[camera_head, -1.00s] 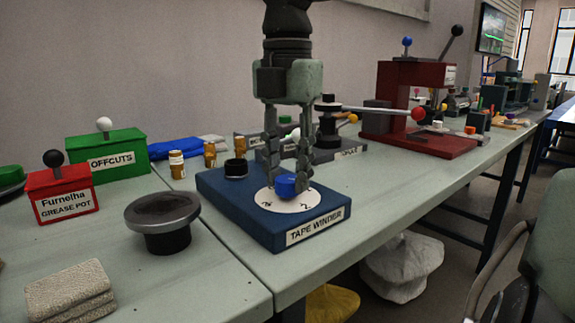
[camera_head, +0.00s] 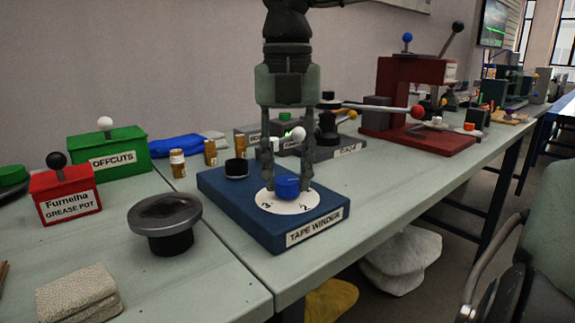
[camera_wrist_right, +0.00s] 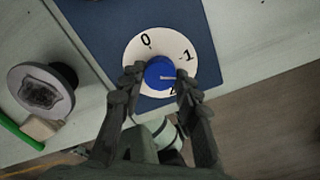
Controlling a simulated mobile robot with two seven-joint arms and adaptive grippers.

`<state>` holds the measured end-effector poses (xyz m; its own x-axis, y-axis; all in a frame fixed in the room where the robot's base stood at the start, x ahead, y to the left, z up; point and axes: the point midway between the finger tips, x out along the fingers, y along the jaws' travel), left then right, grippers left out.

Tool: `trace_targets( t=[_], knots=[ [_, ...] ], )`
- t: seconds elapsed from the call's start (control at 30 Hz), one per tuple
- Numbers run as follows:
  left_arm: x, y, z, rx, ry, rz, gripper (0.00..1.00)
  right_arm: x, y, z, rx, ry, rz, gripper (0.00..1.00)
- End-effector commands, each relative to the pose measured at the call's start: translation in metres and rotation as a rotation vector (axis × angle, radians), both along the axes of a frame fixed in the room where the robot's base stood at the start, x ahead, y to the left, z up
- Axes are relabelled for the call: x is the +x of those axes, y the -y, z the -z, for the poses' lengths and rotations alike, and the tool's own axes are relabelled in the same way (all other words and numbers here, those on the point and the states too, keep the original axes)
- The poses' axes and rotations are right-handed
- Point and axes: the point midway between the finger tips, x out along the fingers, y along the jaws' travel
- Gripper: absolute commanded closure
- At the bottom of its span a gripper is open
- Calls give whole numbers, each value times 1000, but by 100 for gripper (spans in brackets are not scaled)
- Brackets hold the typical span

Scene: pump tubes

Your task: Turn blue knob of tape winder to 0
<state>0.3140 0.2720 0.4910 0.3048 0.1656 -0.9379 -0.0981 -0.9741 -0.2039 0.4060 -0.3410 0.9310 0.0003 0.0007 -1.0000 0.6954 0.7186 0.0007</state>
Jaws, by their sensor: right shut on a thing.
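The tape winder (camera_head: 240,208) is a blue box on the table with a white dial disc (camera_head: 290,206) on top. Its blue knob (camera_head: 286,188) stands in the middle of the disc. In the right wrist view the knob (camera_wrist_right: 160,72) has a pale mark at its right, pointing between the "1" and the partly hidden "2"; the "0" (camera_wrist_right: 145,39) is at the upper left of the disc. My right gripper (camera_head: 287,184) comes from above, its fingers shut on the knob from both sides. My left gripper is not in view.
A black cap (camera_head: 236,168) sits on the winder's left part. A grey round-topped piece (camera_head: 164,214), a red grease pot box (camera_head: 65,196) and a green offcuts box (camera_head: 108,150) stand left. A red press (camera_head: 415,100) and other devices stand behind to the right.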

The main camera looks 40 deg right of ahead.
Motion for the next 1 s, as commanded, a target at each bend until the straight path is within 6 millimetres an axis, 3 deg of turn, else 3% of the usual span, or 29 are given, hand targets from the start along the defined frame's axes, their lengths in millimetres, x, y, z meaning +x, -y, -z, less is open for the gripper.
trace_targets(
  t=[0.2, 0.43, 0.67, 0.7, 0.77, 1.0],
  knots=[
    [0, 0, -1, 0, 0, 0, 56, 0, 0, -1, 1, 1, -18, 100],
    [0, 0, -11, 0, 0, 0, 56, 0, 0, -1, 1, 1, -277, 100],
    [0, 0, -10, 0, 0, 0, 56, 0, 0, 0, -1, 1, -297, 100],
    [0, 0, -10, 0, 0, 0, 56, 0, 0, 0, -1, 1, -297, 64],
    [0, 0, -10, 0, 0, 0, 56, 0, 0, 0, -1, 1, -296, 58],
    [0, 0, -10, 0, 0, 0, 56, 0, 0, 0, -1, 1, -295, 58]
  ],
)
